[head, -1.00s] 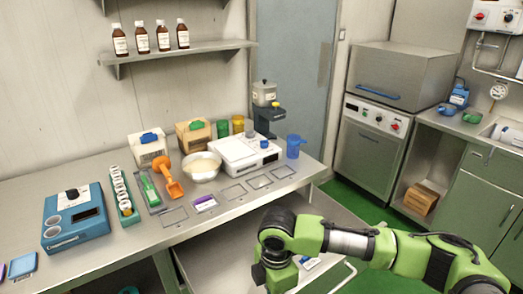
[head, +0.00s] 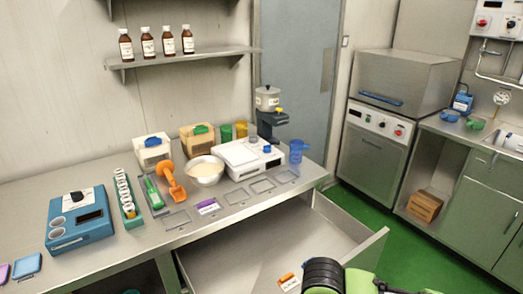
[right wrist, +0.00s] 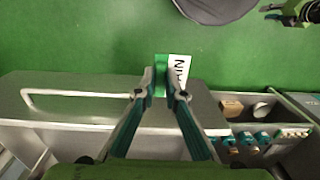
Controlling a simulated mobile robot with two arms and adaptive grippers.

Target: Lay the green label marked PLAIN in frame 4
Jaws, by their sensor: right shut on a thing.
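My right gripper (right wrist: 167,98) is shut on the green label (right wrist: 161,76). The label's white part (right wrist: 180,71) carries dark letters turned sideways, only partly readable. It is held above the green floor, near the drawer's front edge. In the head view my right arm shows at the bottom, and its gripper and the label are out of sight. Flat label frames lie in a row along the bench front: an empty one at left (head: 177,220), one with a purple label (head: 207,207), then empty ones (head: 238,196), (head: 263,186) and (head: 287,177). Their numbers are unreadable.
An open drawer (head: 345,240) juts out below the bench, with an orange-and-white label (head: 287,281) in it. Behind the frames stand a white scale (head: 250,160), a bowl (head: 205,170) and a blue jug (head: 296,151). An orange scoop (head: 171,182) is at left.

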